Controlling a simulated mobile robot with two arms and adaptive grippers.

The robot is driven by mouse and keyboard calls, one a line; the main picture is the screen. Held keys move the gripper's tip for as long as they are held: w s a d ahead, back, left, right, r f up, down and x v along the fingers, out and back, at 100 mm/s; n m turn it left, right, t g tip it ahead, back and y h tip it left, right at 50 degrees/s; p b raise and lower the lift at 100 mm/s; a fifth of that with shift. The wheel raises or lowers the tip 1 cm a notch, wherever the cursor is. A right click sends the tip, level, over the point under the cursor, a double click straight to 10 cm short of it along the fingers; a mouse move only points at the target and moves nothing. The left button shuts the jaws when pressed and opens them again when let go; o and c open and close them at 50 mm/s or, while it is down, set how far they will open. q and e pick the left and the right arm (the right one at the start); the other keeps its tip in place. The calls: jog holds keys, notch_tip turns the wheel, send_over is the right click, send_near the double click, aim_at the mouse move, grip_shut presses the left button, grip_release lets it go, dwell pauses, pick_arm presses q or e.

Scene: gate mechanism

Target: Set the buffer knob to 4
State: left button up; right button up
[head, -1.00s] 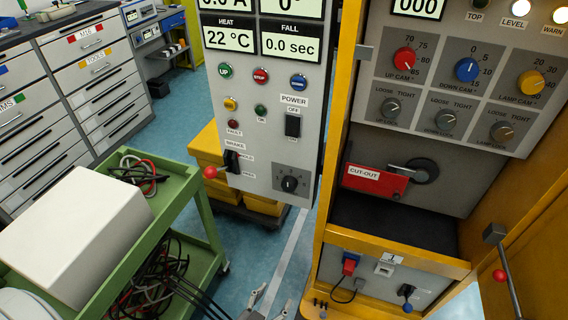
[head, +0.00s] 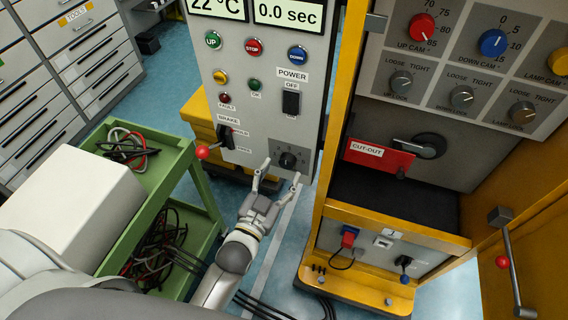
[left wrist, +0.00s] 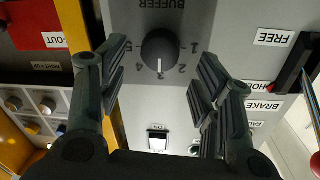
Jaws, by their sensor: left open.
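The buffer knob (head: 288,160) is a dark round knob on a grey square plate low on the grey control panel. In the left wrist view the knob (left wrist: 160,47) shows upside down under the word BUFFER, with numbers 1 to 5 around it. Its white pointer line is at 3. My left gripper (head: 281,173) is open and empty just in front of the knob. In the left wrist view its two fingers (left wrist: 158,75) stand on either side of the knob, apart from it. My right gripper is not in view.
The brake lever with a red ball (head: 202,152) sticks out left of the knob. A power switch (head: 291,103) is above it. A yellow cabinet frame (head: 335,130) stands close on the right. A green cart (head: 172,175) with a white box is at the left.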

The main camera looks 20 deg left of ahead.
aim_at(286, 164)
pick_arm(q)
jog(key=shift+w+d, duration=0.15)
jog(key=shift+w, duration=1.6)
jog(key=shift+c, duration=0.2)
jog(key=c, duration=1)
